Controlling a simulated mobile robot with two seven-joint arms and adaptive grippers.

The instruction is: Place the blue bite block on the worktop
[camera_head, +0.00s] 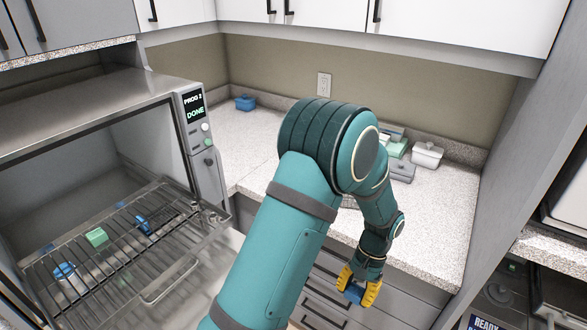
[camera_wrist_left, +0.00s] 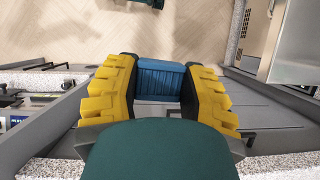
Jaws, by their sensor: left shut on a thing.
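My left gripper (camera_head: 360,291), with yellow fingers, is shut on a blue block (camera_head: 354,294). The left wrist view shows the ribbed blue block (camera_wrist_left: 160,78) between both yellow fingers (camera_wrist_left: 158,90). In the head view the gripper hangs in front of the grey drawers, near the front edge of the speckled worktop (camera_head: 430,235). My teal arm crosses the middle of the picture and hides part of the worktop. My right gripper is in neither view.
An open autoclave (camera_head: 95,110) reads DONE. Its wire rack (camera_head: 115,265) holds a green block (camera_head: 97,237) and blue pieces (camera_head: 143,225). On the worktop are a blue box (camera_head: 245,103) at the back and a white box (camera_head: 427,155). Bare worktop shows at front right.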

